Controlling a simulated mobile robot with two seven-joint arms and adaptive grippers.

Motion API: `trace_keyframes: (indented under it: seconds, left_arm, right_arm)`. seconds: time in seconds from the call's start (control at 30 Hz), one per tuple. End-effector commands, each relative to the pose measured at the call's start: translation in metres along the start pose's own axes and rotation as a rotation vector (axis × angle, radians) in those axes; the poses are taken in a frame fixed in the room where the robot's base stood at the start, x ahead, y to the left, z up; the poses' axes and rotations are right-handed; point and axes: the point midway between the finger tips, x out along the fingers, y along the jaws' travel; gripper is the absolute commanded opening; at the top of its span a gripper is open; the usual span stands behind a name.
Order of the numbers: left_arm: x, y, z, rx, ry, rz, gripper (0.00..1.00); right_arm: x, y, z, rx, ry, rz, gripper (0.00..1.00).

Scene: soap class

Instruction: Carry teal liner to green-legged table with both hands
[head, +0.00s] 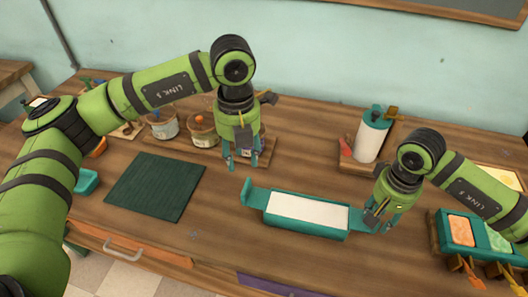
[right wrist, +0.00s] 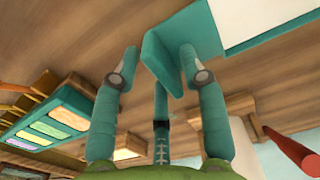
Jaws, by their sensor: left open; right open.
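The teal liner (head: 300,228), a long tray with a white block inside, lies on the wooden table, with an upright end tab (head: 247,191) on its left. My left gripper (head: 242,166) is open and empty, above and behind that left tab, apart from it. My right gripper (head: 376,226) is at the liner's right end. In the right wrist view its open fingers (right wrist: 158,55) stand on either side of the teal end tab (right wrist: 172,65); I cannot tell whether they touch it.
A dark green mat (head: 155,187) lies left of the liner. Pots (head: 203,130) stand behind my left gripper. A white roll (head: 371,136) on a teal-topped stand is at the back. A teal tray of coloured bars (head: 480,238) sits at right. Bare wood lies between mat and liner.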

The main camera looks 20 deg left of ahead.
Motion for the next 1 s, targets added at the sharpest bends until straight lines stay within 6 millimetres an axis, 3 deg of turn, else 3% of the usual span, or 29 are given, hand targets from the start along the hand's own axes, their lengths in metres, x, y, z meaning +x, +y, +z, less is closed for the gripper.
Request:
trace_keyframes:
  seconds: [0.17, 0.5, 0.7, 1.0]
  left_arm:
    - [-0.006, 0.0, 0.0, 0.0, 0.0, 0.001, 0.43]
    - [-0.006, 0.0, 0.0, 0.0, 0.0, 0.001, 0.43]
    - [-0.005, 0.0, 0.0, 0.001, 0.0, 0.001, 0.43]
    - [-0.005, 0.0, 0.0, 0.001, 0.0, 0.001, 0.43]
  right_arm:
    - [-0.011, 0.0, -0.001, 0.001, 0.003, 0.0, 0.43]
    - [-0.08, 0.0, -0.001, 0.0, 0.006, 0.0, 0.43]
    - [-0.11, 0.0, -0.001, -0.001, 0.003, 0.0, 0.43]
    - [-0.121, 0.0, 0.0, 0.0, 0.0, 0.0, 0.43]
